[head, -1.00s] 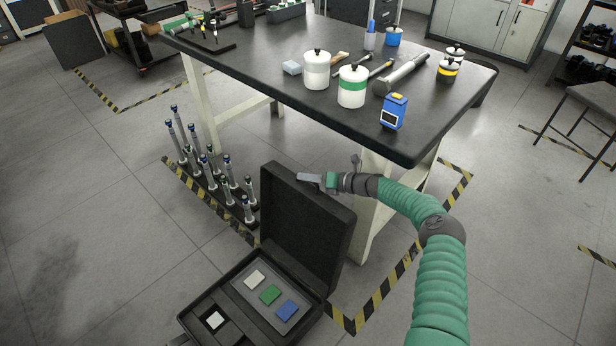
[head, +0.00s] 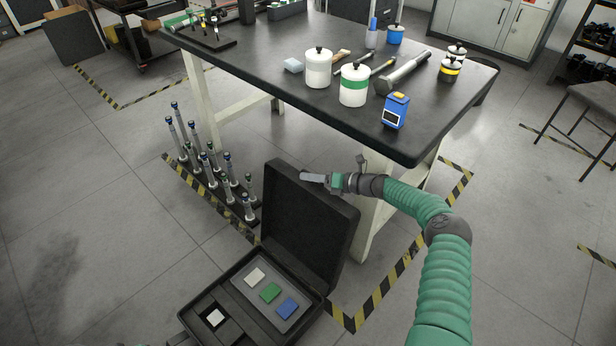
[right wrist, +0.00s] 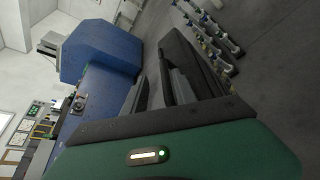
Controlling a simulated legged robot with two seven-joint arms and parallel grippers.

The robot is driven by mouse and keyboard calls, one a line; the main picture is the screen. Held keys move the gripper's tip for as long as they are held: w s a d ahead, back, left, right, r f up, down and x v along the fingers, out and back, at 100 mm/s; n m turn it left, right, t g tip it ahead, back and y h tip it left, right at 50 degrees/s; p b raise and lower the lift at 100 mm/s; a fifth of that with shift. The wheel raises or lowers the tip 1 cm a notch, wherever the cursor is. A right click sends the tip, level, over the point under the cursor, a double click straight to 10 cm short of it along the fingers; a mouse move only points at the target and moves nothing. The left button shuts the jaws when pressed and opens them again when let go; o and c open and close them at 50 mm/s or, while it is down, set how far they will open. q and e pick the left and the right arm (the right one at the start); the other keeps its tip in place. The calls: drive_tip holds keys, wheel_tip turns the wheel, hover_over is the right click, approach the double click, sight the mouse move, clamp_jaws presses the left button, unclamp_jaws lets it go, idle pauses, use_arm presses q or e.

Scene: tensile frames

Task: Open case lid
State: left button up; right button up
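The black case (head: 226,286) lies open on the floor, with white, green and blue squares in its inner panel. Its lid (head: 308,228) stands up on the far right side, roughly upright. My right gripper (head: 308,177) is at the lid's top edge, its finger lying along or just behind that edge; I cannot tell whether it touches. In the right wrist view, the two fingers (right wrist: 157,88) are apart, with a gap between them, and a dark slab, apparently the lid (right wrist: 190,58), is close beside them. My left gripper is not in view.
A black-topped workbench (head: 270,62) stands behind the lid, with jars, tools and a blue device (head: 396,110) on it. A rack of several metal rods (head: 215,172) stands on the floor left of the lid. The floor at left is clear.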

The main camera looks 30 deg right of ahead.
drive_tip(key=p+v, duration=0.2)
drive_tip(key=v, duration=0.8)
drive_tip(key=shift+s+d+r, duration=0.15)
drive_tip(key=shift+d, duration=0.05)
drive_tip(key=shift+s, duration=0.1)
